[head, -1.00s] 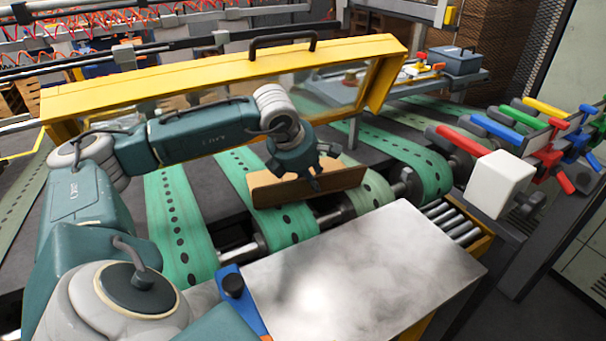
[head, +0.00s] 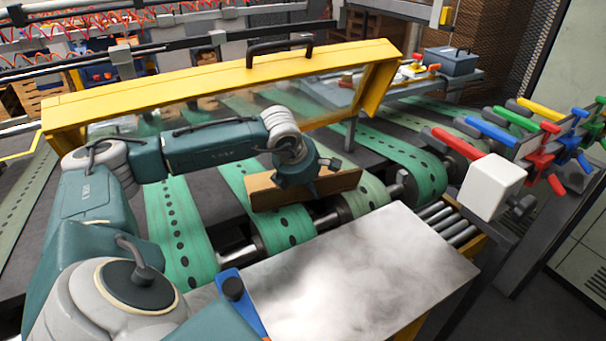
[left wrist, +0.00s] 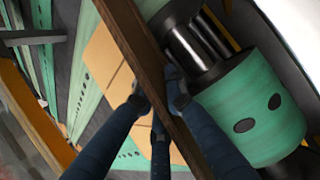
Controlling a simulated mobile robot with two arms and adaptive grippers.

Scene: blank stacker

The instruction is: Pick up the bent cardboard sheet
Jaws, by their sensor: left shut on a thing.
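The bent cardboard sheet (head: 338,187) is a brown panel standing on edge, low over or against the green belts in the head view. My left gripper (head: 300,183) comes down on it from above and is shut on its upper edge. In the left wrist view the sheet (left wrist: 128,36) crosses as a long dark-brown strip between the gripper's blue fingers (left wrist: 157,98). A lighter tan panel with crease lines shows beside the strip; I cannot tell whether it is the same sheet. Whether the lower edge touches the belts is unclear. My right gripper is not in view.
Green perforated belts (head: 180,235) run over rollers beneath the sheet. A yellow-framed clear guard (head: 215,80) stands behind my arm. A bare metal plate (head: 350,270) lies in front. A white block (head: 492,187) and coloured handles (head: 540,108) stand at the right.

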